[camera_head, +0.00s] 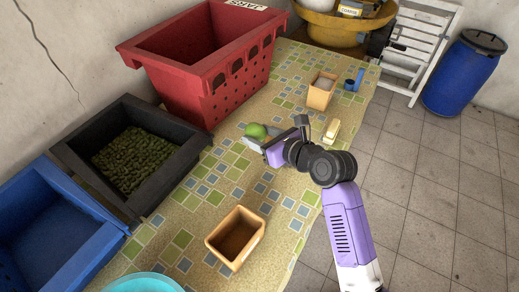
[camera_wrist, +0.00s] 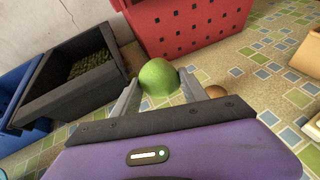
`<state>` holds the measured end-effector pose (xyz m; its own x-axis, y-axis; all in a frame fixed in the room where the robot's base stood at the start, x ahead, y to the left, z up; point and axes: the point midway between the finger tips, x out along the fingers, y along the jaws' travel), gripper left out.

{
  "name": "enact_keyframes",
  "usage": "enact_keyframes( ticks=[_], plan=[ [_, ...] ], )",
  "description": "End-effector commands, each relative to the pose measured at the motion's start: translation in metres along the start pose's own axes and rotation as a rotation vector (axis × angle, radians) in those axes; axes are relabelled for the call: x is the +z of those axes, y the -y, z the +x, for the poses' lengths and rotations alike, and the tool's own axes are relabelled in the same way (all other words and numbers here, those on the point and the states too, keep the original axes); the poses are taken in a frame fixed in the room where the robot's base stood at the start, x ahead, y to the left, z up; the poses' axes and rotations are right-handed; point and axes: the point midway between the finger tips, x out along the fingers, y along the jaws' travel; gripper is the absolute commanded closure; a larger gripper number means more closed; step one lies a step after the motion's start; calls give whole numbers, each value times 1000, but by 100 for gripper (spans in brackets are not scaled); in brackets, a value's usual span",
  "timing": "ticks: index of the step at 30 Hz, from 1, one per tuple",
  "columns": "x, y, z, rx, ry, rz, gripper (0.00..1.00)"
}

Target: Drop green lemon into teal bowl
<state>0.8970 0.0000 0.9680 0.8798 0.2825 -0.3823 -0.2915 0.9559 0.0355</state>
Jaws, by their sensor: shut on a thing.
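The green lemon (camera_wrist: 158,78) is between the two fingers of my gripper (camera_wrist: 160,92) in the wrist view, and the gripper is shut on it. In the head view the green lemon (camera_head: 256,130) shows at the tip of my gripper (camera_head: 258,138), over the patterned table. The teal bowl (camera_head: 143,284) is at the bottom edge of the head view, partly cut off, and well to the lower left of the gripper.
A red crate (camera_head: 190,97), a black crate (camera_head: 183,161) with green contents and a blue crate (camera_head: 105,240) line the left side. An empty tan box (camera_head: 257,234) stands between gripper and bowl. Another tan box (camera_head: 319,99) stands farther back.

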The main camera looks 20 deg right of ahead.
Motion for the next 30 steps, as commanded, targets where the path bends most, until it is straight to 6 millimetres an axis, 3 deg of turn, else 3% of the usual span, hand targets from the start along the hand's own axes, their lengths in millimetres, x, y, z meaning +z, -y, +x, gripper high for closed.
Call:
enact_keyframes(
  ticks=[3,9,23,30],
  plan=[
    [24,0,-9,-1,5,-1,93],
    [44,-1,-18,-1,3,0,93],
    [48,-1,-20,-1,1,1,93],
    [49,11,-26,-21,0,10,93]
  ],
)
